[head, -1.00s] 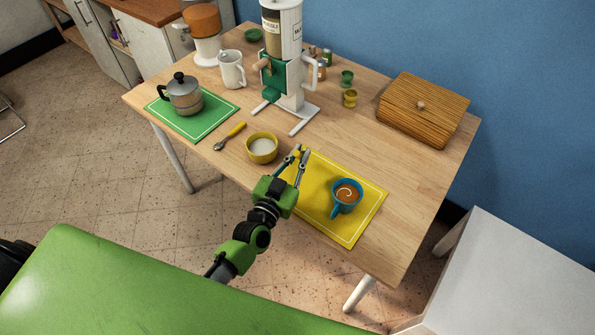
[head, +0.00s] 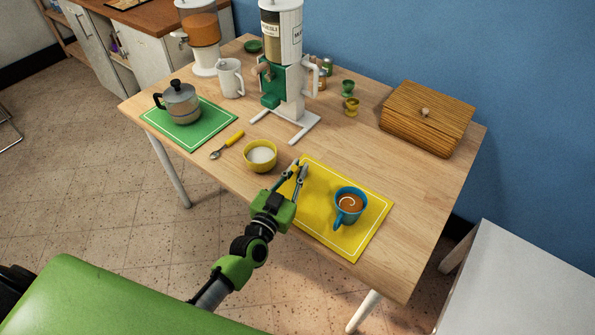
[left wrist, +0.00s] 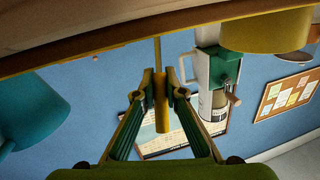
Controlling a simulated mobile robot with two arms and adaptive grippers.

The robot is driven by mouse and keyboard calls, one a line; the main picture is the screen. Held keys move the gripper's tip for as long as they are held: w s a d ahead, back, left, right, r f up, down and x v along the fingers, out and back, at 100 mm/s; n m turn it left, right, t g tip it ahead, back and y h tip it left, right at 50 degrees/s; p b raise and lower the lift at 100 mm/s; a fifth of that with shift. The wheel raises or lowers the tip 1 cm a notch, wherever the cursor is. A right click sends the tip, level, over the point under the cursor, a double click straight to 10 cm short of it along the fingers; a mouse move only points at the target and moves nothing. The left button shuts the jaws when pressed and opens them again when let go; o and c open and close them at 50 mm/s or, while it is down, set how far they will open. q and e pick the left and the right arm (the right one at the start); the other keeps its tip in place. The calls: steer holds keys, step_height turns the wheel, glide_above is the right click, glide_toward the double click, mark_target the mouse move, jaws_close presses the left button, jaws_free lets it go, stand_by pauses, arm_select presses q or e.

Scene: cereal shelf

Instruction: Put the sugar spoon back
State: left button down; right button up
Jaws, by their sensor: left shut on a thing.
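My left gripper (head: 297,170) is over the upper left corner of the yellow mat (head: 345,248), just right of the yellow sugar bowl (head: 261,156) with white contents. It is shut on the sugar spoon. In the left wrist view, a thick yellow handle with a thin stem, the sugar spoon (left wrist: 161,112), is between the fingers; its scoop is not visible. The yellow bowl also shows there at upper right (left wrist: 265,30). Another spoon (head: 228,145), yellow-handled with a metal head, lies on the table left of the bowl. My right gripper is not in view.
A blue cup of coffee (head: 349,205) stands on the yellow mat. A moka pot (head: 181,102) stands on the green mat (head: 203,133). A muesli dispenser (head: 284,72), white mug (head: 230,78), egg cups and wooden bread box (head: 428,118) are farther back. The table's right end is clear.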

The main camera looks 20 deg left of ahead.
arm_select(q)
steer(key=c, duration=2.1)
jaws_free()
steer(key=shift+f, duration=0.1)
steer(key=s, duration=0.4)
steer(key=s+a, duration=0.1)
steer(key=s, duration=0.7)
steer(key=shift+a+b, duration=0.3)
steer(key=shift+w, duration=0.1)
